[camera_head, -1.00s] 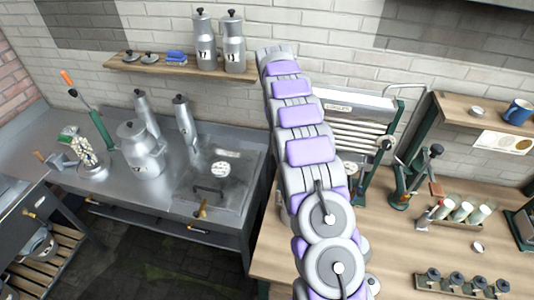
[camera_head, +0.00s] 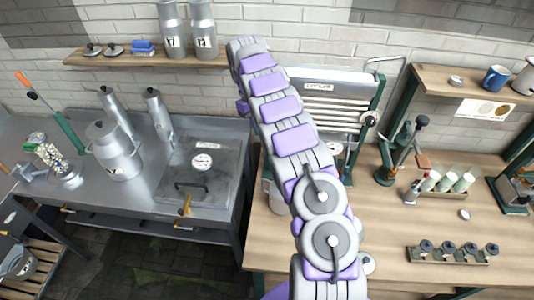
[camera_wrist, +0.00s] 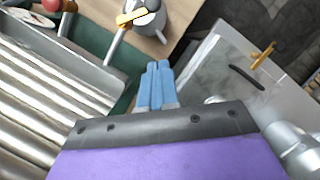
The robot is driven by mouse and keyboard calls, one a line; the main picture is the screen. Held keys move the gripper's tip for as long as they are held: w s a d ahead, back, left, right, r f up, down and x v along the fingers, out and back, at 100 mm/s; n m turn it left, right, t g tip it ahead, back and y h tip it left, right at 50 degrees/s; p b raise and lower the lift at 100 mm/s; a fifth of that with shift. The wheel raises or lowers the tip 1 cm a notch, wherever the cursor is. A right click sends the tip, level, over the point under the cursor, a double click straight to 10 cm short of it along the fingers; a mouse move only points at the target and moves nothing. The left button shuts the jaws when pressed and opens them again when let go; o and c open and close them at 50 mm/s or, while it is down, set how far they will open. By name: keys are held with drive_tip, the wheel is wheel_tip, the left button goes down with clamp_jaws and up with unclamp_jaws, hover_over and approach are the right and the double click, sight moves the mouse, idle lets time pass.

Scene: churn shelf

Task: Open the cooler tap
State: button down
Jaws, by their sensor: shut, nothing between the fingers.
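The cooler (camera_head: 318,110) is a grey ridged panel in a green frame on the wooden bench, partly behind my arm. Its ridges (camera_wrist: 45,95) fill the left of the wrist view. A yellow lever (camera_wrist: 131,17), which looks like the cooler tap's handle, shows at the top of the wrist view by a metal pail (camera_wrist: 150,18). My gripper (camera_wrist: 158,66) has blue fingers, shut together with nothing between them. In the picture its tips lie below the lever and apart from it. My arm hides the gripper and lever in the head view.
A steel vat (camera_head: 205,165) with a lid and brass tap (camera_head: 185,206) stands on the left counter. A round knob (camera_head: 370,118) is at the cooler's right side. A green hand press (camera_head: 402,150) and cup rack (camera_head: 447,182) stand further right.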

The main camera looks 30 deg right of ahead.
drive_tip(key=s+f, duration=0.5)
drive_tip(key=f, duration=0.1)
drive_tip(key=shift+s+d+b, duration=0.35)
drive_tip(key=shift+d+b, duration=0.1)
drive_tip(key=shift+s+f, duration=0.1)
idle(0.5)
